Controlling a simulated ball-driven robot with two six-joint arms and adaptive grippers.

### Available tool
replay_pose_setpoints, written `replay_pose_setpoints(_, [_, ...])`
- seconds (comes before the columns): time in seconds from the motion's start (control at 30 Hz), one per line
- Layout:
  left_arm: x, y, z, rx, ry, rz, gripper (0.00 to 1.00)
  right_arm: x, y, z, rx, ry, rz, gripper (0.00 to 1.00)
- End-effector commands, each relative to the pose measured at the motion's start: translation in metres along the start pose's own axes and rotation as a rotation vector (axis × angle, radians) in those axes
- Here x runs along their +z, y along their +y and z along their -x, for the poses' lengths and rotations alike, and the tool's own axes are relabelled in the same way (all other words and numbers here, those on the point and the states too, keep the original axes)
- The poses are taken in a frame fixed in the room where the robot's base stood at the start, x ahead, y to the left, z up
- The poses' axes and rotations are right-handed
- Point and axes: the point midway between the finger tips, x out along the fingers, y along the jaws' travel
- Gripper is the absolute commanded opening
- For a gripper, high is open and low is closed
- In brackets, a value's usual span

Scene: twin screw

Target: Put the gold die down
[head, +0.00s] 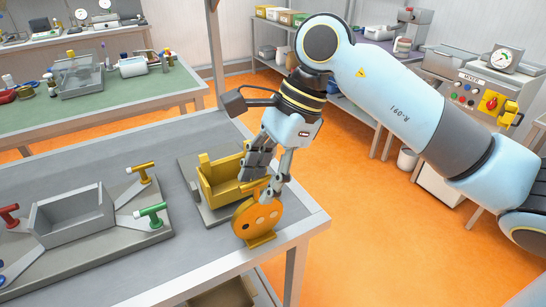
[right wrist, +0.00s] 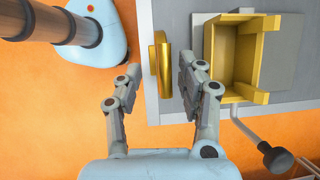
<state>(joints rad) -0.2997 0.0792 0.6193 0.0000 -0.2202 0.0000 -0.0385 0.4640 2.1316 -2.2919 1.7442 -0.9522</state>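The gold die (head: 258,218) is a round disc with holes, standing upright on a small foot at the near right corner of the grey table. In the right wrist view the die (right wrist: 161,66) shows edge-on between my right fingers. My right gripper (head: 267,183) is just above and behind the die in the head view. In the right wrist view the right gripper (right wrist: 158,78) is open, with a visible gap on each side of the die. My left gripper is not in view.
A yellow open-sided holder (head: 226,182) on a grey plate stands close beside the die. A grey fixture (head: 72,218) with red, gold and green handles lies to the left. The table's edge (head: 318,222) is close to the die, with orange floor beyond.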

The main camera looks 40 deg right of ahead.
Motion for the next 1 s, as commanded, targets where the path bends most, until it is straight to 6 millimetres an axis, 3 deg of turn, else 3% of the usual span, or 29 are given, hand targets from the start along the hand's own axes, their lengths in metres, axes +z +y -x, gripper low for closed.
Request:
replay_pose_setpoints(0.13, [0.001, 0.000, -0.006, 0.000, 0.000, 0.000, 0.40, -0.002, -0.001, 0.031, -0.004, 0.006, 0.005, 0.39])
replay_pose_setpoints(0.33, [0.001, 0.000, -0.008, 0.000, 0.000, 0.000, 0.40, -0.001, -0.001, 0.053, -0.002, 0.002, 0.001, 0.39])
replay_pose_setpoints(1.0, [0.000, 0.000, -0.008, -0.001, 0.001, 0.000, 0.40, 0.001, 0.000, 0.059, 0.000, -0.001, -0.001, 0.39])
